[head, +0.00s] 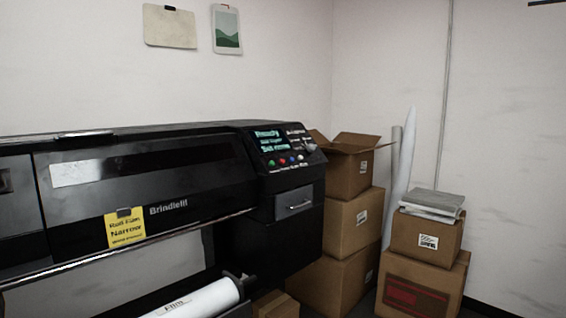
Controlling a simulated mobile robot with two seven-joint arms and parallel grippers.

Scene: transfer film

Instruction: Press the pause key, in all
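A large black printer (150,170) labelled "Brindle" and a few more letters fills the left of the head view. Its control panel (283,148) is at the right end of its top. The panel has a lit screen (270,140) whose top line seems to read "Ready". Below the screen is a row of small coloured buttons (284,161), with green, red and blue among them. Their labels are too small to read, so I cannot tell which is the pause key. Neither of my grippers is in view.
A yellow note (125,228) hangs on the printer front above a white film roll (200,300). Stacked cardboard boxes (350,222) stand close to the printer's right end. More boxes (420,285) and upright rolls (402,170) are farther right, by the wall.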

